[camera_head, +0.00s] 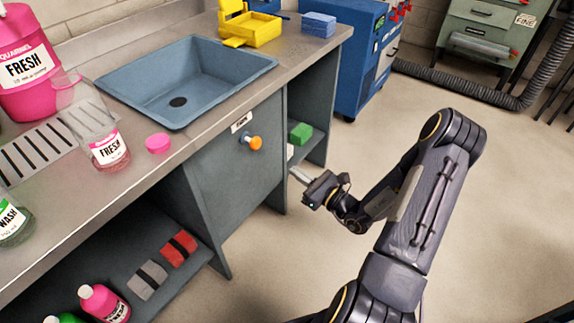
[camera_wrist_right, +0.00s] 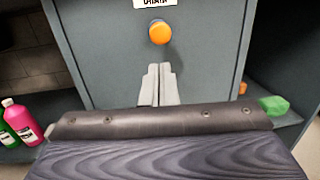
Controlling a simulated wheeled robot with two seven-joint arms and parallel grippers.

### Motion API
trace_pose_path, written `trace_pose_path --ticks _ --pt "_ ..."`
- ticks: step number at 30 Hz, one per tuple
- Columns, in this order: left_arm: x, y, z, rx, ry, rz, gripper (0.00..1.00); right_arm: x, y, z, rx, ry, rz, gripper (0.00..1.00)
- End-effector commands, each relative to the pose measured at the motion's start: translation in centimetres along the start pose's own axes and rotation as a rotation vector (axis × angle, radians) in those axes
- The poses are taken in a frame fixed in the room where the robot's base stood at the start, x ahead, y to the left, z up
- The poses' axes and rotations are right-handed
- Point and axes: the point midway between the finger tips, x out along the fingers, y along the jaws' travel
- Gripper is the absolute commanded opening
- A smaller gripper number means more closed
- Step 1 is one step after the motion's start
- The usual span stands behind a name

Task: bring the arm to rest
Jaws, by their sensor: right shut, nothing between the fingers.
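My right arm (camera_head: 420,210) reaches in from the lower right of the head view, over the open floor. Its gripper (camera_head: 298,176) is shut and empty, pointing toward the cabinet front. The right wrist view shows the two grey fingers (camera_wrist_right: 160,84) together, with nothing between them. They are below the orange knob (camera_wrist_right: 159,32) of the shut cabinet door (camera_wrist_right: 110,50). The same door (camera_head: 235,165) and knob (camera_head: 255,143) show in the head view, up and left of the gripper. Touching cannot be confirmed. My left gripper is not in view.
The steel counter (camera_head: 165,170) with a blue sink (camera_head: 185,80) lies left, holding a pink jug (camera_head: 25,65), jars and a pink lid (camera_head: 158,143). A green block (camera_head: 301,132) sits on the side shelf. A blue cabinet (camera_head: 345,60) stands behind. The floor (camera_head: 500,200) at right is clear.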

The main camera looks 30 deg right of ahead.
Motion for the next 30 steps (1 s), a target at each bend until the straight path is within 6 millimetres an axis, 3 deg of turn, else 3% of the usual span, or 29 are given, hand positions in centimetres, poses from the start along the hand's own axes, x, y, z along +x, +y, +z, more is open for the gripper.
trace_pose_path --ticks 22,26,30 --pt "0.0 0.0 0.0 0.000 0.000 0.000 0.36 -0.4 0.5 0.6 -0.017 -0.003 0.027 0.00" --pt "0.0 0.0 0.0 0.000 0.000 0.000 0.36 0.7 3.9 4.1 -0.123 -0.018 0.196 0.00" --pt "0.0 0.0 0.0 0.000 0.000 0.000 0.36 0.4 11.7 9.9 -0.382 -0.031 0.554 0.00"
